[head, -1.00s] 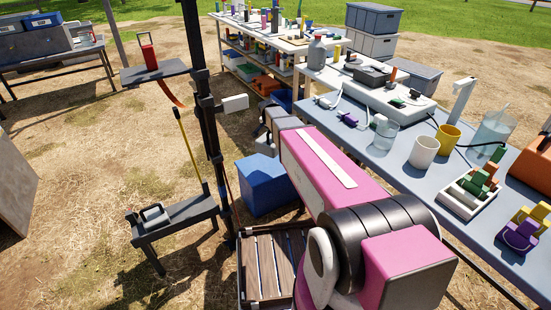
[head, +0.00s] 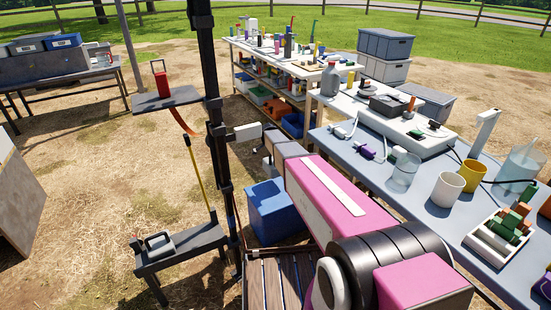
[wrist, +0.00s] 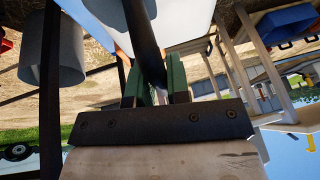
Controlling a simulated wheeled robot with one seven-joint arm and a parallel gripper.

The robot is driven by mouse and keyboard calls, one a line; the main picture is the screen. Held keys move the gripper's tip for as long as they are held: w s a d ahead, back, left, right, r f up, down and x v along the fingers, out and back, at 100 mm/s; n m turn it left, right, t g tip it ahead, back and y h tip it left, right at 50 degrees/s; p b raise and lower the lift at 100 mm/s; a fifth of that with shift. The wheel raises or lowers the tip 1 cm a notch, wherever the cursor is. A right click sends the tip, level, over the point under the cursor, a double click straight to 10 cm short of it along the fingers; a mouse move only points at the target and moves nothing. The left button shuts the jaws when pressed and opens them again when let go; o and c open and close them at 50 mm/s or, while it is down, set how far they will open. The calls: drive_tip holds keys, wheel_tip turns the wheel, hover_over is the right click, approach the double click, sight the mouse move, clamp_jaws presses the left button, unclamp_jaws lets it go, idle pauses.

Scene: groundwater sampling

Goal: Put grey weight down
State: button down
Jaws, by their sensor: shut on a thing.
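A grey block with a handle (head: 158,243), which looks like a grey weight, sits on a low black bench (head: 185,246) at the lower left of the head view. In the wrist view my gripper (wrist: 155,92) has its green fingers closed around a dark bar (wrist: 142,40) that runs up out of the picture. I cannot tell whether this bar belongs to a weight.
A black post (head: 208,110) with a small shelf (head: 166,98) stands left of my arm. A blue bin (head: 273,210) and a slatted wooden platform (head: 281,280) are on the ground nearby. A crowded blue-grey table (head: 425,215) lies to the right. Open dirt lies left.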

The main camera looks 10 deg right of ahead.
drive_tip(key=s+d+f, duration=0.4)
drive_tip(key=d+f, duration=0.3)
drive_tip(key=f, duration=0.1)
drive_tip(key=shift+s+f, duration=0.15)
drive_tip(key=shift+f, duration=0.25)
drive_tip(key=c, duration=1.1)
unclamp_jaws()
drive_tip(key=v, duration=1.2)
drive_tip(key=s+d+r+n+g+y, duration=0.1)
drive_tip(key=s+n, duration=0.6)
drive_tip(key=s, duration=0.7)
drive_tip(key=s+d+r+n+g+y, duration=0.1)
drive_tip(key=s+n, duration=0.5)
drive_tip(key=s, duration=0.9)
drive_tip(key=shift+d+r+n+g+y, duration=0.25)
drive_tip(key=shift+d+n+g+y, duration=0.15)
drive_tip(key=shift+d+g+y, duration=0.35)
